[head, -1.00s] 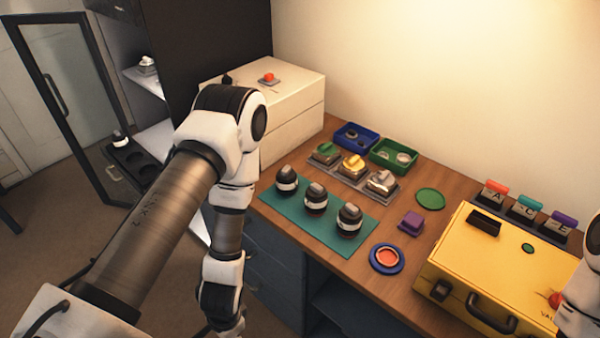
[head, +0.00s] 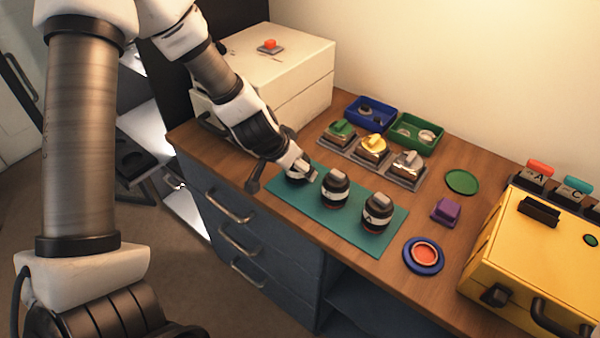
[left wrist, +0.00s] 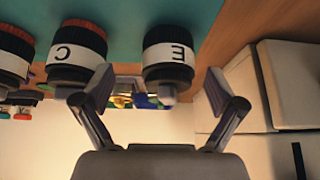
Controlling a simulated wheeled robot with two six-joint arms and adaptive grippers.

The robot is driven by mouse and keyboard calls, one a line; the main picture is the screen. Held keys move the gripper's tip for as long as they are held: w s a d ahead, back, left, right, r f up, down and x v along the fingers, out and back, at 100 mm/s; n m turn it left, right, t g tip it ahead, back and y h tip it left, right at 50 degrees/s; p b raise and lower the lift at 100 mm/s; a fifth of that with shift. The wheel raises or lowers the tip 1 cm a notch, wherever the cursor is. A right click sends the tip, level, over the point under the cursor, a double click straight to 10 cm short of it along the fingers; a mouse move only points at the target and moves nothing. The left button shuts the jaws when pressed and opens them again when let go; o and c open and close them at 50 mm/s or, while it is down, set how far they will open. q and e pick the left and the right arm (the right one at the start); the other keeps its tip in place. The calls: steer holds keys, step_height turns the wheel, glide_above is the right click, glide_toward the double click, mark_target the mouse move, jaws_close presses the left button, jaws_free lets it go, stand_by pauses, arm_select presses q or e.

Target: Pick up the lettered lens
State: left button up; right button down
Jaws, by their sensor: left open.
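Three black lenses with white bands stand upright in a row on the teal mat (head: 345,238). The left wrist view shows an E on the nearest lens (left wrist: 168,62) and a C on the lens beside it (left wrist: 76,55); the letter of the third lens (left wrist: 10,58) is not readable there. In the head view the E lens (head: 297,178) is the leftmost, partly hidden by my left gripper (head: 283,174). My left gripper (left wrist: 160,84) is open, its fingertips on either side of the E lens. Contact cannot be told. My right gripper is out of view.
A cream box (head: 300,75) stands behind my left arm. Small blocks on grey bases, a blue tray (head: 388,124), a green tray (head: 398,138) and a purple block (head: 446,210) lie past the mat. A yellow case (head: 540,250) stands at the right.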

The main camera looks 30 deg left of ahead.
arm_select(q)
steer(key=b+x, duration=0.1)
steer(key=x, duration=0.1)
steer(key=a+b+x, duration=0.1)
steer(key=x, duration=0.2)
steer(key=shift+w+a, duration=0.1)
steer(key=shift+a, duration=0.05)
steer(key=shift+w+d+r, duration=0.1)
steer(key=shift+d, duration=0.15)
steer(key=shift+a, duration=0.1)
steer(key=c, duration=1.2)
steer(key=shift+c, duration=0.2)
steer(key=shift+r, duration=0.15)
